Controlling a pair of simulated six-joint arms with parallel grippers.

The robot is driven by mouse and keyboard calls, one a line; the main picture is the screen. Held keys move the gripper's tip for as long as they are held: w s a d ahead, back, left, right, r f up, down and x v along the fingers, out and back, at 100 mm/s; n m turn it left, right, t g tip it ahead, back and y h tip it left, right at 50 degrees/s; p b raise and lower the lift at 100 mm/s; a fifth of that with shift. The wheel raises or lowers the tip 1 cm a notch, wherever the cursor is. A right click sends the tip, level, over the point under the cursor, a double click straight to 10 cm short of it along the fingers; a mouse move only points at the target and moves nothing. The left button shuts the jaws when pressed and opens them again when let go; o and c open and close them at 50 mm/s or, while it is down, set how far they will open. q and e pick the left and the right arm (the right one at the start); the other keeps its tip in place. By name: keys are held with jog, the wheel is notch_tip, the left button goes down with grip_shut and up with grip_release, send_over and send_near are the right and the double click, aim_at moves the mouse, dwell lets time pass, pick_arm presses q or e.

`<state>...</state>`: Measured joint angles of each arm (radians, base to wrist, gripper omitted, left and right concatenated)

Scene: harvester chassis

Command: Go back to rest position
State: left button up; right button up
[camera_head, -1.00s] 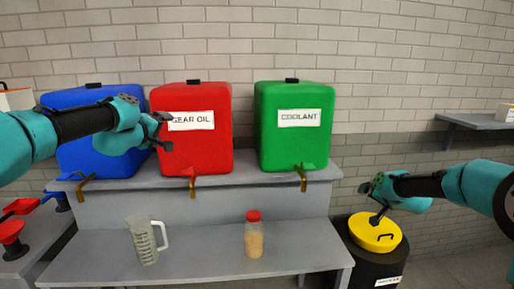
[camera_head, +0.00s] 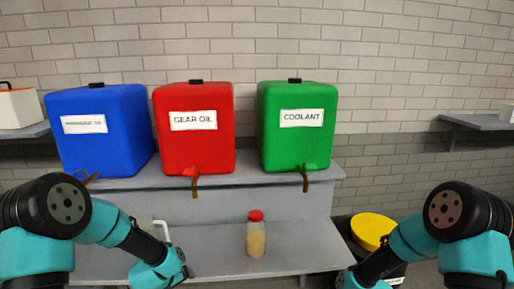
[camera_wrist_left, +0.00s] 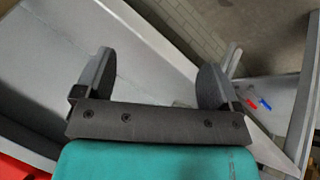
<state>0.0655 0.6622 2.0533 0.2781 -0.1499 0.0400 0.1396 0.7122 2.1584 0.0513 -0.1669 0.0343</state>
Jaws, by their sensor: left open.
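My left arm is folded low at the left in the head view. My left gripper (camera_wrist_left: 150,85) shows in the left wrist view with its two dark fingers apart and nothing between them. In the head view its wrist hangs at the bottom, in front of the bench, and the fingertips are hidden. My right arm is folded low at the right in the head view, and its gripper is below the picture edge or hidden behind the arm.
A blue tank (camera_head: 98,135), a red gear oil tank (camera_head: 194,145) and a green coolant tank (camera_head: 297,145) stand on the upper shelf. A red-capped jar (camera_head: 256,238) stands on the lower bench (camera_head: 215,250). A yellow-lidded drum (camera_head: 371,229) is at the right.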

pick_arm(q)
jog(key=s+d+f+m+g, duration=0.1)
jog(key=s+f+g, duration=0.1)
jog(key=s+f, duration=0.3)
jog(key=s+d+f+m+g, duration=0.1)
jog(key=s+f, duration=0.4)
jog(key=s, duration=0.6)
jog(key=s+d+f+m+g+h, duration=0.1)
jog(key=s+d+f+g, duration=0.1)
jog(key=s+f, duration=0.3)
jog(key=s, duration=0.4)
jog(key=shift+d+m+g, duration=0.15)
jog(key=shift+m+g, duration=0.15)
jog(key=shift+m, duration=0.1)
pick_arm(e)
jog(key=s+a+f+g, duration=0.2)
jog(key=s+a+f, duration=0.1)
jog(key=s, duration=0.7)
jog(key=s+a+f+n+g, duration=0.1)
jog(key=s+a+f+g, duration=0.1)
jog(key=s+f, duration=0.4)
jog(key=s+a, duration=0.1)
jog(key=s, duration=0.2)
jog(key=shift+s+a+f+n+y, duration=0.2)
jog(key=shift+s+f+n+y, duration=0.1)
jog(key=shift+s+y, duration=0.1)
jog(key=shift+w, duration=0.1)
